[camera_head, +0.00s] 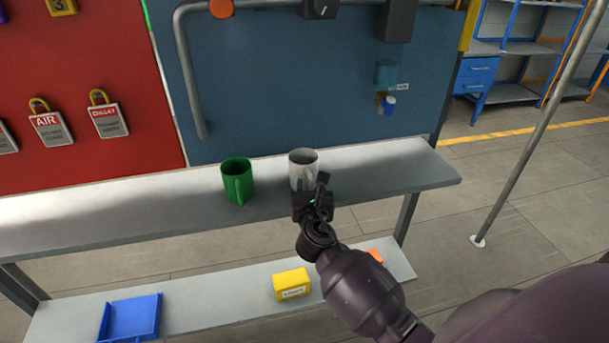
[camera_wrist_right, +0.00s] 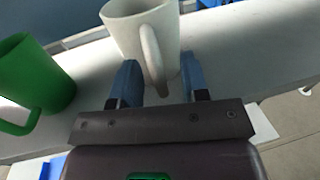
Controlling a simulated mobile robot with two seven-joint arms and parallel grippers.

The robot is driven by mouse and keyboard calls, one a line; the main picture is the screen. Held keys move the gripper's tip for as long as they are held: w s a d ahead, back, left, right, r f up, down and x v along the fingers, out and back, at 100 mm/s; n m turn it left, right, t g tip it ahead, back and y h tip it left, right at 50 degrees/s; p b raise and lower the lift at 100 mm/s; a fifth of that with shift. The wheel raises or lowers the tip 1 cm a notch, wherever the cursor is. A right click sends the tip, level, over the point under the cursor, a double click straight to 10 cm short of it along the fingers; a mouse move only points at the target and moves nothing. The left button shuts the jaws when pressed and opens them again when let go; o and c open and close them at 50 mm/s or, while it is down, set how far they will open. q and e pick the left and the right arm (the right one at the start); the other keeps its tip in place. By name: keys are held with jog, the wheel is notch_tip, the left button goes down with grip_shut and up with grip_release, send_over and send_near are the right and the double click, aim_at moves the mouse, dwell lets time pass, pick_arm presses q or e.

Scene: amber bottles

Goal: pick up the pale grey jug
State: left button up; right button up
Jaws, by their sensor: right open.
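The pale grey jug (camera_head: 301,164) stands upright on the grey shelf, in the middle of the head view. In the right wrist view the jug (camera_wrist_right: 137,27) is just ahead, with its handle (camera_wrist_right: 152,60) facing my gripper. My right gripper (camera_wrist_right: 157,82) is open, with one blue finger on each side of the handle. I cannot tell whether a finger touches it. In the head view my right gripper (camera_head: 316,190) hides the lower right of the jug. My left gripper is not in view.
A green mug (camera_head: 237,182) stands left of the jug on the shelf (camera_head: 400,172); it also shows in the wrist view (camera_wrist_right: 32,78). A blue panel (camera_head: 270,90) rises behind. Below, a lower shelf holds a yellow box (camera_head: 291,284) and a blue tray (camera_head: 131,318).

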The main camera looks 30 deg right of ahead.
grip_shut()
dwell(0.3)
